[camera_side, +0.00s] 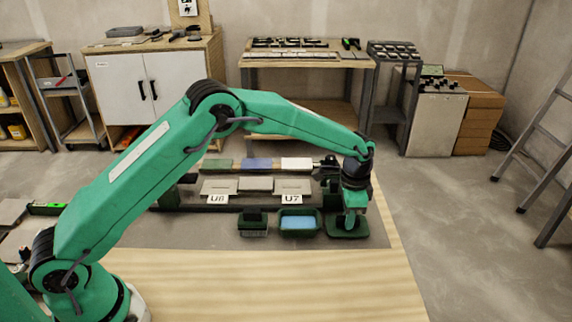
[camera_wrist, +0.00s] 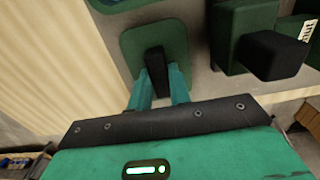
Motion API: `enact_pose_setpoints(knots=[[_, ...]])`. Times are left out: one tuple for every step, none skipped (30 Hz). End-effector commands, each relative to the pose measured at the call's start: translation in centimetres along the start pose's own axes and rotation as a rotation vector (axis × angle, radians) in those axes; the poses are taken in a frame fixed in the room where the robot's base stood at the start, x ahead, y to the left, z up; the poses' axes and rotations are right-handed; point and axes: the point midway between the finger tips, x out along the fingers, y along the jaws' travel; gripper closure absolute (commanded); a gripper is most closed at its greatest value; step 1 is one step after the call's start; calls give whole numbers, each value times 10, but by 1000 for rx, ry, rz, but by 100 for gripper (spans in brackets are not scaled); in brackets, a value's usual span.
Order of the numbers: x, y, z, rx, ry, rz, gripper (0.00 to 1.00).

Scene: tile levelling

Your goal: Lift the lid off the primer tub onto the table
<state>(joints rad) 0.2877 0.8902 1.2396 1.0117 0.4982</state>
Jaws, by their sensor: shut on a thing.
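My gripper (camera_side: 356,222) points down at the right end of the dark work mat. In the wrist view its two teal fingers (camera_wrist: 159,92) are shut on a black upright grip (camera_wrist: 155,70). This grip stands on a flat green square piece with rounded corners (camera_wrist: 134,42), which looks like the lid of the primer tub. The green piece also shows in the side view (camera_side: 348,231), below my fingers. I cannot tell whether it rests on a tub or on the mat, or whether it is raised, as no tub wall shows clearly under it.
A green tray with a blue block (camera_side: 299,223) stands close left of the green piece. A green holder with a dark top (camera_side: 253,222) is farther left. In the wrist view a green box with a black block (camera_wrist: 272,55) is close right. Bare wood (camera_side: 270,280) lies in front.

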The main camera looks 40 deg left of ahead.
Motion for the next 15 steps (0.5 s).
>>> enact_pose_setpoints(knots=[[1, 0, 0, 0, 0, 0, 95], [2, 0, 0, 0, 0, 0, 95], [2, 0, 0, 0, 0, 0, 95], [3, 0, 0, 0, 0, 0, 95], [3, 0, 0, 0, 0, 0, 95], [4, 0, 0, 0, 0, 0, 95], [5, 0, 0, 0, 0, 0, 95], [5, 0, 0, 0, 0, 0, 95], [6, 0, 0, 0, 0, 0, 95], [6, 0, 0, 0, 0, 0, 95], [7, 0, 0, 0, 0, 0, 95], [7, 0, 0, 0, 0, 0, 95], [7, 0, 0, 0, 0, 0, 95], [7, 0, 0, 0, 0, 0, 95], [8, 0, 0, 0, 0, 0, 95]])
